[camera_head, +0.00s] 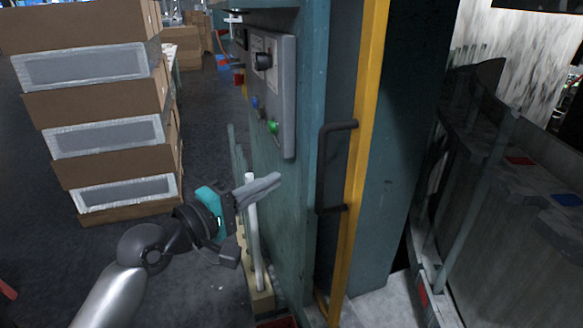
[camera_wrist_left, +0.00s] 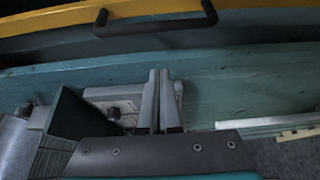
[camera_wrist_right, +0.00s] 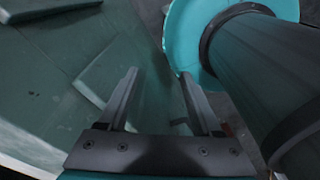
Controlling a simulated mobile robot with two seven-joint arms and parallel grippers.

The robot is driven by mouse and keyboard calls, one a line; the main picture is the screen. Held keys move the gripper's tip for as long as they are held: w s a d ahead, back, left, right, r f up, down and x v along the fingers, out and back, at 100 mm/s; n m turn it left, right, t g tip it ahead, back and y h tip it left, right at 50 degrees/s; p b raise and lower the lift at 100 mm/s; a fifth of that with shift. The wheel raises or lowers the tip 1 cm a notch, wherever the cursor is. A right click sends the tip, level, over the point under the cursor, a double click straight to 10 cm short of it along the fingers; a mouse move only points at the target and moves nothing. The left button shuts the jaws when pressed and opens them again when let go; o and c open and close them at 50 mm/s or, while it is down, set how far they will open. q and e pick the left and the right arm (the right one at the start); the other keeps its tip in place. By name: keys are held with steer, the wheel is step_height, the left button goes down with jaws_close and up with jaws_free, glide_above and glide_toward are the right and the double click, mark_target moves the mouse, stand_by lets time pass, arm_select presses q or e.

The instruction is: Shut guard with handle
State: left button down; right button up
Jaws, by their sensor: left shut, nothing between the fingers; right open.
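The guard (camera_head: 366,120) is an upright panel with a yellow edge at the front of the teal machine. Its dark bar handle (camera_head: 322,168) is upright near that edge. In the left wrist view the handle (camera_wrist_left: 155,26) and the yellow edge (camera_wrist_left: 60,22) lie across the top, beyond the fingertips. My left gripper (camera_head: 276,183) is shut and empty, to the left of the handle and in front of the teal side panel, apart from the handle. Its fingers (camera_wrist_left: 160,73) also show together in the left wrist view. My right gripper (camera_wrist_right: 159,72) is open and empty, over greenish surfaces; the head view does not show it.
A grey control box (camera_head: 269,90) with a knob and green and blue buttons is above my left gripper. A white tube (camera_head: 253,230) stands upright beside the gripper. Stacked cardboard boxes (camera_head: 95,110) stand at left. A dark grey conveyor-like structure (camera_head: 520,230) fills the right.

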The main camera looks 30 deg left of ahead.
arm_select(q)
steer(key=p+x, duration=0.1)
steer(key=x, duration=0.9)
steer(key=s+d, duration=0.2)
steer(key=s, duration=0.1)
steer(key=shift+s+d+p, duration=0.2)
steer(key=shift+s+p, duration=0.15)
arm_select(e)
steer(key=shift+s+d+r, duration=0.1)
steer(key=shift+d+r, duration=0.05)
steer(key=shift+r, duration=0.3)
steer(key=shift+s+d+r, duration=0.1)
steer(key=shift+d+r, duration=0.05)
steer(key=shift+r, duration=0.3)
